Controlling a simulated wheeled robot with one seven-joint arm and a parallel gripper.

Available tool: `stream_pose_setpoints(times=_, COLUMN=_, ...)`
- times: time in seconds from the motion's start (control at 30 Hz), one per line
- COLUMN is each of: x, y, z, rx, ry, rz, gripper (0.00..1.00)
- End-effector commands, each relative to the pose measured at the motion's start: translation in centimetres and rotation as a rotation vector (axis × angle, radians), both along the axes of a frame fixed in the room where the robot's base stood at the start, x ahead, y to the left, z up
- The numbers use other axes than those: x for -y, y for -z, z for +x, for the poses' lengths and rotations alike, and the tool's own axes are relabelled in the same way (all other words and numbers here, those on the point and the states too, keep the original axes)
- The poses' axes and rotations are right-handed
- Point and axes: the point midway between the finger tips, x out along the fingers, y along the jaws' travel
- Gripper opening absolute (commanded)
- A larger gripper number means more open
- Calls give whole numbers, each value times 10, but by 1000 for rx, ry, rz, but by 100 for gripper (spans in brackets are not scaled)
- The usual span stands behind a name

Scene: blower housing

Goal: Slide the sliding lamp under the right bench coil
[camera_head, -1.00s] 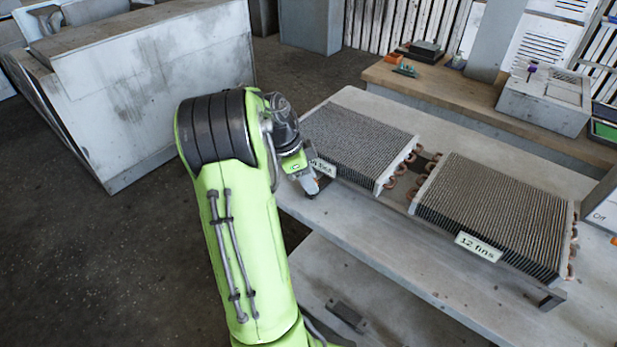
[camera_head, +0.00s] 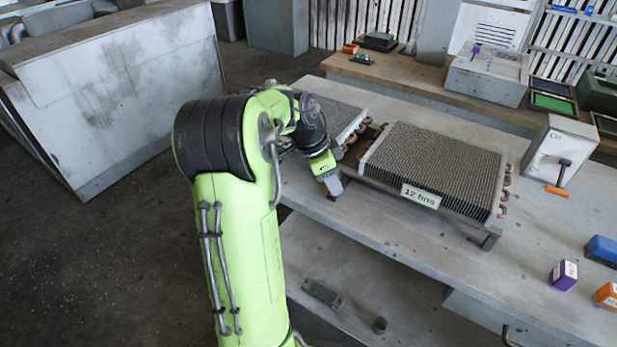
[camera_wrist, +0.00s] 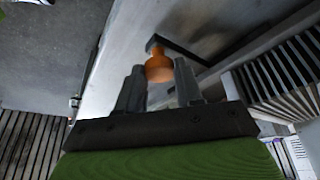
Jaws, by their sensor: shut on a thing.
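The right bench coil (camera_head: 435,155), a finned block with a "12 fins" label, stands raised on a low frame on the grey bench. My gripper (camera_head: 333,190) is low at the bench's front edge, just left of this coil's front left corner. In the wrist view my gripper (camera_wrist: 160,85) is shut on an orange knob (camera_wrist: 160,67), which I take as the handle of the sliding lamp. A dark bar (camera_wrist: 178,48) runs from the knob towards the coil. The rest of the lamp is hidden, and the knob is not visible in the head view.
The left bench coil (camera_head: 338,117) is partly behind my arm, with copper bends in the gap between the coils. A switch box (camera_head: 558,150) with an orange-tipped lever stands right of the right coil. Small blue, purple and orange boxes lie further right. The bench front is clear.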

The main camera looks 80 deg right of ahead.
Motion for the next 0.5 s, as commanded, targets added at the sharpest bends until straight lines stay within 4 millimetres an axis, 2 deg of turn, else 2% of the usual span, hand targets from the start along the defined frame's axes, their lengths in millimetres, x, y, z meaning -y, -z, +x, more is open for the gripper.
stream_pose_setpoints(times=0.1, x=-15, y=3, z=-36, rx=2, ry=7, rz=-8, gripper=0)
stream_pose_setpoints(times=0.3, x=-41, y=2, z=-96, rx=1, ry=6, rz=-7, gripper=0)
stream_pose_setpoints(times=0.5, x=-60, y=2, z=-140, rx=1, ry=4, rz=-5, gripper=0)
